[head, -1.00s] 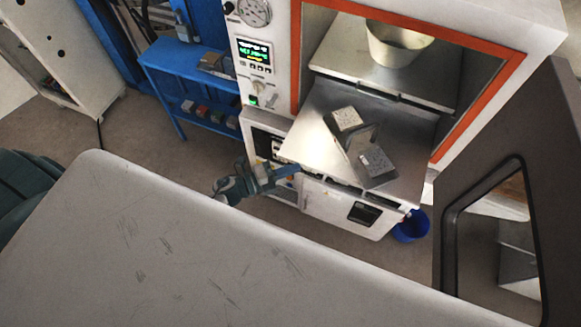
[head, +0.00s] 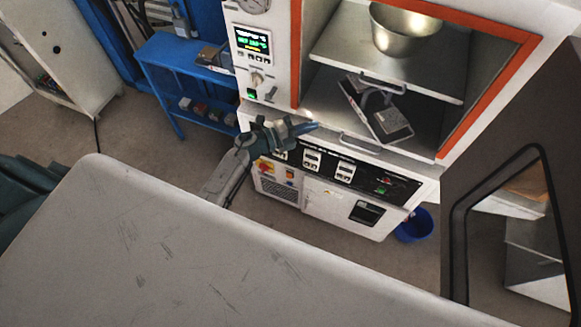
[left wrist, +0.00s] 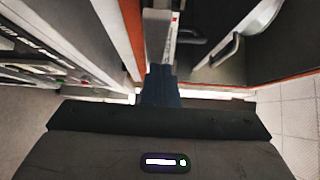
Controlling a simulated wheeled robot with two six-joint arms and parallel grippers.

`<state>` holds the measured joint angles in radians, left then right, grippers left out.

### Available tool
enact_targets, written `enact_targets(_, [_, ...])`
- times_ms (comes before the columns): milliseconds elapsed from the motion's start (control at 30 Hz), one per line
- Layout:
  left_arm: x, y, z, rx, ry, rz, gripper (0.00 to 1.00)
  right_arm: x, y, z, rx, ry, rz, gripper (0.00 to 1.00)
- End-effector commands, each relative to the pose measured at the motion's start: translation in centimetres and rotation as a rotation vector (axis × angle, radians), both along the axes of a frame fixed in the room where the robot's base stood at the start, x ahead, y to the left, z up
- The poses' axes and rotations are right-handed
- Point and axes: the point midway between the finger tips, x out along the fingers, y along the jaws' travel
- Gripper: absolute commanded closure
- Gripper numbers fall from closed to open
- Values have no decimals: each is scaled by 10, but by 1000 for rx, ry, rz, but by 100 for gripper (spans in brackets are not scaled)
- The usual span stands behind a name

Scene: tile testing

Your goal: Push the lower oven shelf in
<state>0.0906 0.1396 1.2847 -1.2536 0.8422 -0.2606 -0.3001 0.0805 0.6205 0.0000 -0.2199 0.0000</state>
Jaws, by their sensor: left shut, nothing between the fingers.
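The lower oven shelf (head: 425,122) lies inside the oven, its front edge and handle (head: 360,142) near the mouth of the opening. Dark tile pieces with pale tops (head: 388,124) rest on it. My left gripper (head: 311,127) is shut and empty, at the left end of the shelf's front edge. In the left wrist view its blue fingers (left wrist: 160,86) point towards the oven's orange-framed edge; whether they touch the shelf I cannot tell. My right gripper does not show.
The upper shelf (head: 432,78) holds a metal bowl (head: 404,38). The control panel (head: 252,45) is left of the opening. A white table (head: 180,240) fills the foreground. A blue bin (head: 413,226) stands by the oven, and a blue rack (head: 180,65) stands at its left.

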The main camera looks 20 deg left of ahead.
Motion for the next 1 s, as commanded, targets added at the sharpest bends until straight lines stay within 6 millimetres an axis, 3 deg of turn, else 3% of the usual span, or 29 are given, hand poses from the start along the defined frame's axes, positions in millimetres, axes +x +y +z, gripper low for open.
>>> enact_targets(200, [38, 0, -3, 0, -1, 0, 100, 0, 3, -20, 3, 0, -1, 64])
enact_targets(400, [55, 0, -1, -1, 1, 0, 100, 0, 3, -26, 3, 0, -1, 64])
enact_targets(1000, [58, 1, 0, 0, 1, 0, 100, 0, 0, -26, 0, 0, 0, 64])
